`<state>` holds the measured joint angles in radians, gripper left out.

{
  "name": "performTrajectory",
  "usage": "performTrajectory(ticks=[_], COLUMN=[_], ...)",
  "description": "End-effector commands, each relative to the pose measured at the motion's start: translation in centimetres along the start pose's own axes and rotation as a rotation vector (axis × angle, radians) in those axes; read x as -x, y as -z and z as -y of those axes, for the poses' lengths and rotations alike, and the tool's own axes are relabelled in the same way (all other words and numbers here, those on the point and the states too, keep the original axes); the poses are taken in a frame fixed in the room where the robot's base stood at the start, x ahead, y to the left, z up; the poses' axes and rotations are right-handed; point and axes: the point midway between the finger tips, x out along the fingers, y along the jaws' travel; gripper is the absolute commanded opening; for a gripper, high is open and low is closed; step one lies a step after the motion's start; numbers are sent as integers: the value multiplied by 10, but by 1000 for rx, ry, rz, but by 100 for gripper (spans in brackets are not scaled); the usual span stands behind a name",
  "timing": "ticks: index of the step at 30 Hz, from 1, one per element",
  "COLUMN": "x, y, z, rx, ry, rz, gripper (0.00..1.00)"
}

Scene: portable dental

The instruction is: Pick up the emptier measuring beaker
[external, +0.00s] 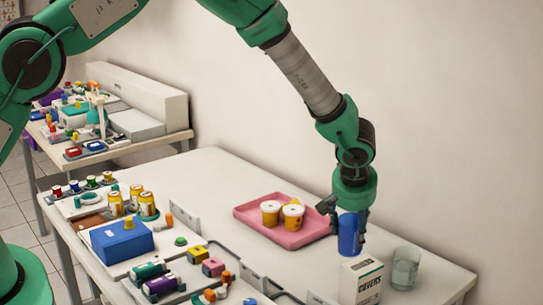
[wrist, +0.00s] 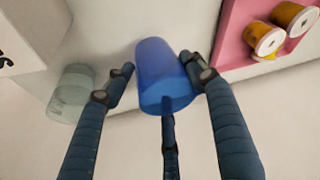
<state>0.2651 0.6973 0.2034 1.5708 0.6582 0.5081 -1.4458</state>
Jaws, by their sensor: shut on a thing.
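A blue measuring beaker (external: 349,235) is at my gripper (external: 346,224) above the right part of the white table. In the wrist view, the blue beaker (wrist: 164,85) lies between the fingers of my gripper (wrist: 157,68), which is shut on it. How full it is cannot be told. A clear, greyish beaker (external: 405,268) stands upright on the table to the right, apart from my gripper. It shows at the left in the wrist view (wrist: 70,95), and its fill level is unclear. Whether the blue beaker touches the table is not clear.
A white box (external: 361,281) stands close in front of the blue beaker. A blue box (external: 122,242), cans and small coloured parts crowd the table's left. The wall runs behind.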

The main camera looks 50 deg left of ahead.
Motion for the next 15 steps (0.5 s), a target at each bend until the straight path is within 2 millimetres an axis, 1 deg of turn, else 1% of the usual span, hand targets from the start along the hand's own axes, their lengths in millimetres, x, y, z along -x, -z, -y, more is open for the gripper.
performTrajectory(ticks=[6, 15], x=[5, 10], y=[-9, -18], z=[10, 20], rx=[-1, 0], ry=[-1, 1], rz=[0, 0], gripper=[28, 28])
